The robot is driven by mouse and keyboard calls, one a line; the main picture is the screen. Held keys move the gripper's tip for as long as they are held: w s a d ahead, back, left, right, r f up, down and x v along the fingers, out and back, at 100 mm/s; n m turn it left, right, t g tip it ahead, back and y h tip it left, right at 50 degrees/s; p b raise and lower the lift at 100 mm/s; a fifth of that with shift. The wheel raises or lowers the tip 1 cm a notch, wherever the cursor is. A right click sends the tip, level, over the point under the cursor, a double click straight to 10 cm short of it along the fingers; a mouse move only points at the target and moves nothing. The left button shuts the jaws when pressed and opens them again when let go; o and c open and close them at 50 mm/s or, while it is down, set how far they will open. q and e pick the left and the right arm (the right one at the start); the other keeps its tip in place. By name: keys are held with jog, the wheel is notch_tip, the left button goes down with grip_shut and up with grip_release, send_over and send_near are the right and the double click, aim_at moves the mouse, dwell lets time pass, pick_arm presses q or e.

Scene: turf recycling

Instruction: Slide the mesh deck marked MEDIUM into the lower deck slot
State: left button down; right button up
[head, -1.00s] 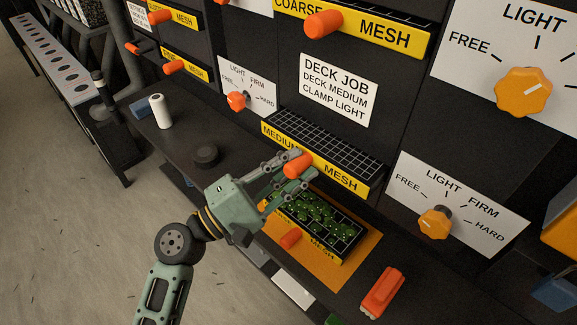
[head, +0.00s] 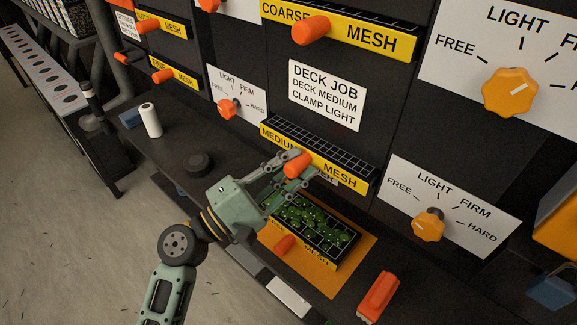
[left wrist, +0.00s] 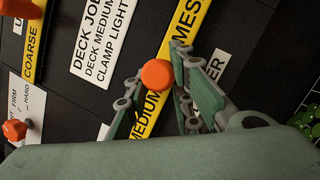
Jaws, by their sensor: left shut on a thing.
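The MEDIUM mesh deck (head: 345,176) has a yellow front with an orange knob and a black grid top. It sits part-way in the lower slot of the dark panel, with a strip of its grid (head: 325,148) still showing outside. My left gripper (head: 297,166) is shut on the knob, one finger on each side. In the left wrist view the knob (left wrist: 157,75) lies between the fingers (left wrist: 158,92), and the yellow front (left wrist: 186,27) runs behind it. The fingers hide part of the lettering. My right gripper is not in view.
Another mesh deck holding green bits (head: 314,218) lies on an orange mat (head: 345,275) below my gripper. A COARSE deck (head: 385,40) sits above. Clamp dials (head: 428,224) flank the slot. An orange-red block (head: 378,297), a black puck (head: 198,164) and a white roll (head: 150,120) stand on the bench.

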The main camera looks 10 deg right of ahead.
pick_arm(q)
jog(key=shift+w+d+r, duration=0.1)
jog(key=shift+w+d, duration=0.5)
jog(key=shift+d, duration=0.2)
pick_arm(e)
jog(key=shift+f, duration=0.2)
pick_arm(q)
jog(key=c, duration=1.4)
grip_release()
jog(key=shift+s, duration=0.1)
jog(key=shift+c, duration=0.2)
jog(key=shift+f, duration=0.25)
jog(key=shift+a, duration=0.15)
jog(key=v, duration=0.7)
jog(key=shift+a, duration=0.4)
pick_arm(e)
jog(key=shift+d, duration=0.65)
pick_arm(q)
jog(key=shift+s, duration=0.15)
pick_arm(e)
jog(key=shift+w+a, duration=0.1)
pick_arm(q)
jog(key=shift+r, duration=0.15)
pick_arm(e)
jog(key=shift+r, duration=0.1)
